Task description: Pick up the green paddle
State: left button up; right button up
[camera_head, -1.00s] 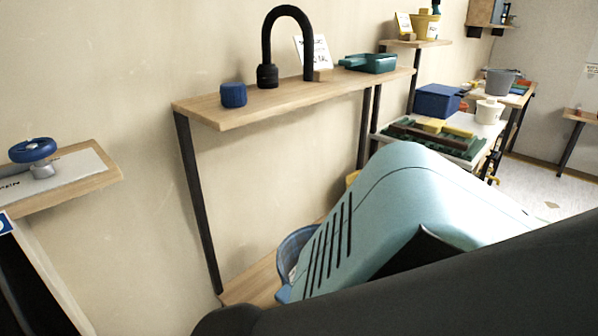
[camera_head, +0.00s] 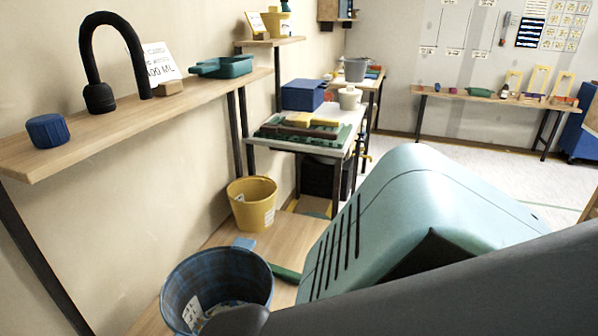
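I cannot tell for sure which thing is the green paddle. A flat dark green piece (camera_head: 287,273) lies on the low wooden board, partly hidden behind the teal housing of my arm. A small green item (camera_head: 478,92) sits on the far table by the back wall, too small to make out. A dark teal tray-like dish with a handle (camera_head: 222,67) rests on the upper shelf. Neither of my grippers is in view; my arm links fill the lower right.
A blue bucket (camera_head: 180,276) and a yellow bucket (camera_head: 240,203) stand on the low board. A shelf (camera_head: 75,139) along the left wall holds a blue cap (camera_head: 47,131) and a black curved pipe (camera_head: 134,45). Open floor (camera_head: 432,144) lies toward the back.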

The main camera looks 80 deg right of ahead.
aim_at(279, 272)
jog(key=z, duration=2.05)
